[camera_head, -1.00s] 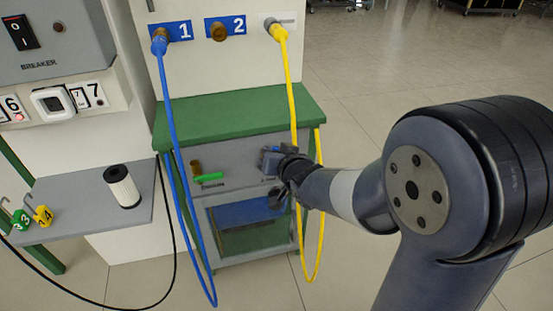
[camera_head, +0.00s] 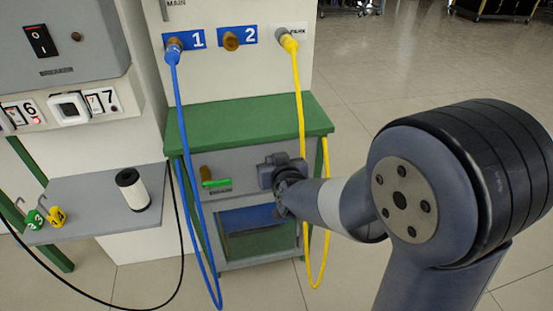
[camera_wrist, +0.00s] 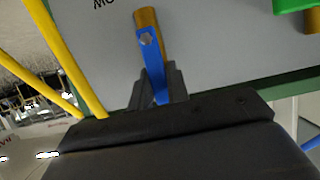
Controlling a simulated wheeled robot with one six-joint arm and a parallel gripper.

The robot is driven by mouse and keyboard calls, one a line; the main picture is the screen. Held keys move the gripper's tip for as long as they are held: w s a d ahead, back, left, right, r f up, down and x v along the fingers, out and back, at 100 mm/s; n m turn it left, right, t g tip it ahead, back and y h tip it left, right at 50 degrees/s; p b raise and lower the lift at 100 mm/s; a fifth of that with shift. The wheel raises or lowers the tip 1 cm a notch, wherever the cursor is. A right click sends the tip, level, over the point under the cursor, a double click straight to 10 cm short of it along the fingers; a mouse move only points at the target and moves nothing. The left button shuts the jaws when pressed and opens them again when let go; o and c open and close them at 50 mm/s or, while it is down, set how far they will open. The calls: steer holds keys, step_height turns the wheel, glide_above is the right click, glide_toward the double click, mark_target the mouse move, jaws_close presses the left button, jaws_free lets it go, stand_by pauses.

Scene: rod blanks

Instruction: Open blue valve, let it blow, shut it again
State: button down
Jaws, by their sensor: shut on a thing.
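The blue valve handle (camera_wrist: 153,60) shows in the wrist view, fixed to a brass stub (camera_wrist: 147,20) on the grey panel. The free end of the handle is between the fingers of my gripper (camera_wrist: 160,88), which is shut on it. In the head view my gripper (camera_head: 275,172) is at the right part of the grey panel and hides the blue valve there. A green valve handle (camera_head: 216,183) with a brass fitting is on the left part of the same panel; part of it shows in the wrist view (camera_wrist: 292,5).
A yellow hose (camera_head: 301,110) hangs just beside my gripper, from the park fitting. A blue hose (camera_head: 180,115) hangs from port 1. A side shelf (camera_head: 95,205) holds a white cylinder (camera_head: 132,190) and numbered tags. The green bench top (camera_head: 250,122) is clear.

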stand_by(0.4)
steer(key=c, duration=1.4)
jaws_free()
steer(key=shift+o, duration=0.2)
steer(key=shift+s, duration=0.1)
steer(key=p+v, duration=0.3)
steer(key=v, duration=0.7)
steer(key=shift+s+p, duration=0.3)
steer(key=shift+w, duration=0.1)
steer(key=b+x, duration=0.3)
steer(key=x, duration=0.7)
steer(key=shift+w+b, duration=0.35)
steer(key=shift+w, duration=0.05)
